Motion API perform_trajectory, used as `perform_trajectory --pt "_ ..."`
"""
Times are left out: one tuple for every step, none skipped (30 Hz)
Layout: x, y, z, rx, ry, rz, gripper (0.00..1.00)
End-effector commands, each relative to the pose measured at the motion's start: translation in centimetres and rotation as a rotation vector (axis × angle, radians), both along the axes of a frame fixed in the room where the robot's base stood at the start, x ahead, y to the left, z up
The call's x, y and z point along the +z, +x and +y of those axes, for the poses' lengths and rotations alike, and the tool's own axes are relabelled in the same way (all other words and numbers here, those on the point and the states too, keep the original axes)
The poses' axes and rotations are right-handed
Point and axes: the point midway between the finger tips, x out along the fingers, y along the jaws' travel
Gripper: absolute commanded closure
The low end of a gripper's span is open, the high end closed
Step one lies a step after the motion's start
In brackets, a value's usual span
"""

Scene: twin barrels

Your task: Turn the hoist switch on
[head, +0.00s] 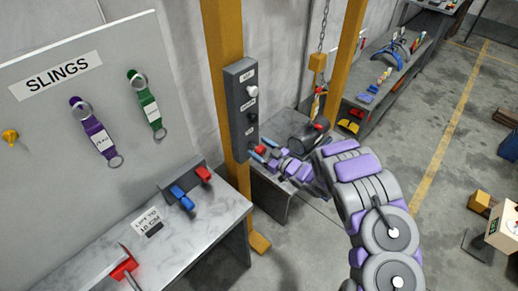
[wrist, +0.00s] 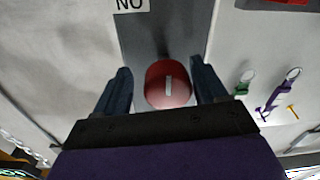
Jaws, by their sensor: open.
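A dark grey control box (head: 237,112) is mounted on a yellow post. It carries a white knob (head: 252,91) at the top, a dark one (head: 251,117) in the middle and a red knob (head: 260,149) at the bottom. Their small labels are too small to read from the head.
A white SLINGS board (head: 60,120) with purple and green slings hangs at left. Below is a bench (head: 190,232) with blue and red levers (head: 182,198). A chain (head: 322,30) hangs above a dark barrel (head: 308,135) beside the box.

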Motion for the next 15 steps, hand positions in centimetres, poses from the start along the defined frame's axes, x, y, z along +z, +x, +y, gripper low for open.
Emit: perform_trajectory --pt "-0.01 0.05 0.35 0.001 -0.002 0.0 0.28" --pt "-0.03 0.07 0.5 0.001 -0.003 0.0 0.28" --pt "-0.05 0.09 0.63 0.001 -0.003 -0.001 0.28" --pt "-0.06 0.08 0.69 0.002 -0.004 0.0 0.28" --pt "-0.09 0.07 0.77 0.001 -0.005 0.0 0.28" --pt "-0.1 0.05 0.9 0.002 -0.007 0.0 0.28" --pt "-0.12 0.05 0.99 0.002 -0.007 -0.001 0.28" --pt "-0.14 0.03 1.05 0.003 -0.007 -0.001 0.28" --pt "-0.13 0.02 1.07 0.003 -0.007 -0.001 0.32" --pt "-0.12 0.03 1.06 0.003 -0.007 -0.001 0.35" --pt "-0.11 0.03 1.01 0.003 -0.007 -0.001 0.38" --pt "-0.1 0.04 0.88 0.002 -0.006 -0.001 0.42" --pt "-0.08 0.05 0.76 0.001 -0.006 -0.001 0.45" --pt "-0.06 0.05 0.66 0.002 -0.004 0.0 0.48" --pt "-0.06 0.04 0.63 0.002 -0.004 0.0 0.51"
